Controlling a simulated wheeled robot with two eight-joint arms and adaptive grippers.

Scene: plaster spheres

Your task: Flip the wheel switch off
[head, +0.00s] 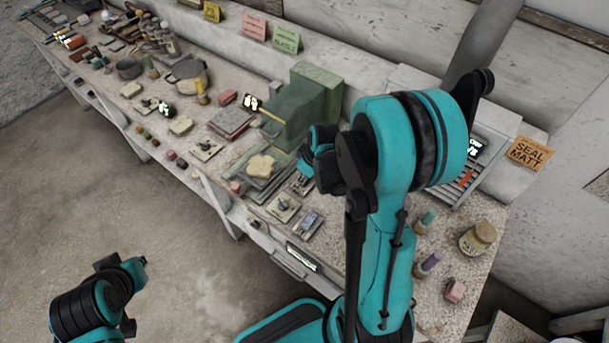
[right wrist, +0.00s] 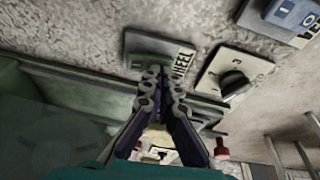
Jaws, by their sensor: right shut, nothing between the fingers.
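The wheel switch plate (right wrist: 160,54), pale green-grey and lettered "WHEEL", is at the upper middle of the right wrist view. My right gripper (right wrist: 152,76) is shut and empty, with its fingertips over the lower part of this plate. The fingers hide the switch's lever, and I cannot tell whether they touch it. In the head view my right gripper (head: 304,178) is at the bench's front, beside the green machine (head: 312,95). My left gripper (head: 140,263) seems to be at the lower left over the floor, too small to read.
A plate with a black rotary knob (right wrist: 234,82) is right of the wheel plate, and a blue rocker switch (right wrist: 292,12) is beyond it. The bench (head: 455,280) also carries jars, plaster pieces and tools. Open floor (head: 190,270) lies in front.

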